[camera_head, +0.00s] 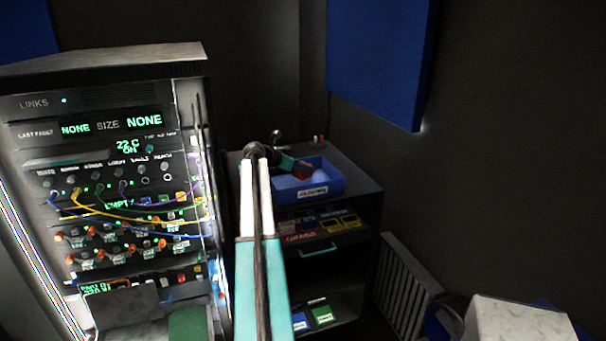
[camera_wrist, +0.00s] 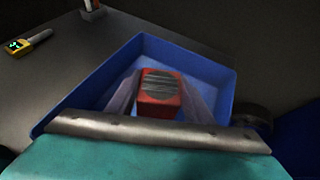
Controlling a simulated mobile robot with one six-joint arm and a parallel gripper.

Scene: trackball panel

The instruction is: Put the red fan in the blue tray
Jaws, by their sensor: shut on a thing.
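The red fan (camera_wrist: 160,92), a small red block with a dark grilled top, is between the fingers of my gripper (camera_wrist: 160,98) in the wrist view. My gripper is shut on it. The blue tray (camera_wrist: 205,65) lies beneath and around the fan in that view, and the fan appears within its walls. Whether the fan touches the tray floor cannot be told. In the head view the blue tray (camera_head: 325,187) sits on top of a dark cabinet, with my gripper (camera_head: 301,168) over its left part. A bit of red (camera_head: 302,174) shows there, mostly hidden.
The dark cabinet (camera_head: 350,230) has an open shelf of small boxes. A lit rack panel (camera_head: 110,190) with cables stands at the left. A yellow handheld device (camera_wrist: 28,44) lies on the cabinet top in the wrist view. A pale block (camera_head: 520,318) is at the lower right.

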